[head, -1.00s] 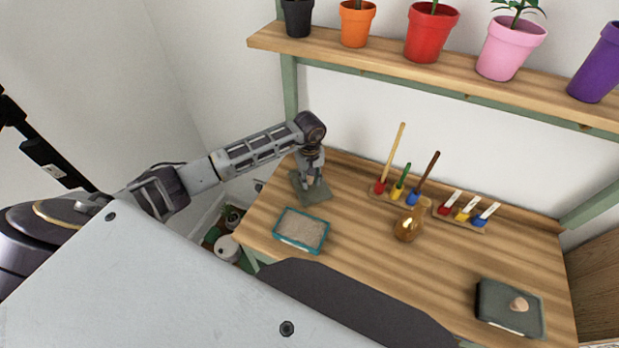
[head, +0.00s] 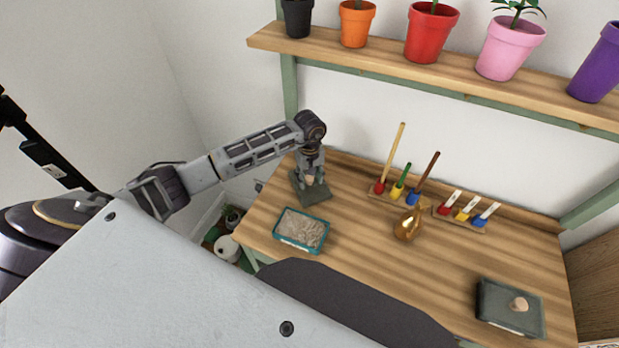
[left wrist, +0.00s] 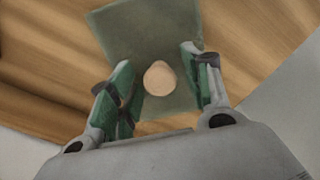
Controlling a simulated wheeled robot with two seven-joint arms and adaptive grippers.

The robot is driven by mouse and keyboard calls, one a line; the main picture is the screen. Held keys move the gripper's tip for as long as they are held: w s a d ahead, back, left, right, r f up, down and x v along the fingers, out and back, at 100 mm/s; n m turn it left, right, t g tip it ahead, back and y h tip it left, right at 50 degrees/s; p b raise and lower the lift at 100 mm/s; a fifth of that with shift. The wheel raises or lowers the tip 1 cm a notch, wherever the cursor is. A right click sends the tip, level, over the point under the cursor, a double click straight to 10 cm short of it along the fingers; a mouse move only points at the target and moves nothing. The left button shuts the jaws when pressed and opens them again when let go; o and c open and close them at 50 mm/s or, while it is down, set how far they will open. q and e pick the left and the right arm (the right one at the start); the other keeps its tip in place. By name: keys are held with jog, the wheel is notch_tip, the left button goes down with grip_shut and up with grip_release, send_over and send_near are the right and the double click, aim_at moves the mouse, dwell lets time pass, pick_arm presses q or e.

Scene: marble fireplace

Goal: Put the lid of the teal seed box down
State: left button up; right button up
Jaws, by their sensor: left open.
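The teal seed box (head: 290,242) stands uncovered near the left front of the bench, with pale grey-brown contents showing. A grey-green lid (head: 314,198) lies flat on the bench behind the box, near the back left; it also shows in the left wrist view (left wrist: 120,35). Its round wooden knob (left wrist: 160,78) sits between the fingers of my left gripper (left wrist: 158,88). The fingers are open, with a gap on each side of the knob. In the head view my left gripper (head: 311,178) is right over the lid. My right gripper is not in view.
A brass watering can (head: 407,224) stands mid-bench. Behind it are a rack of upright tools (head: 398,195) and a rack of labelled markers (head: 462,214). A dark box with a knobbed lid (head: 510,308) is at the right. Potted plants line the shelf (head: 400,75) above.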

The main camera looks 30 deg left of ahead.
aim_at(310, 177)
pick_arm(q)
notch_tip(310, 177, up, 6)
jog(key=shift+r+b, duration=0.35)
jog(key=shift+r, duration=2.5)
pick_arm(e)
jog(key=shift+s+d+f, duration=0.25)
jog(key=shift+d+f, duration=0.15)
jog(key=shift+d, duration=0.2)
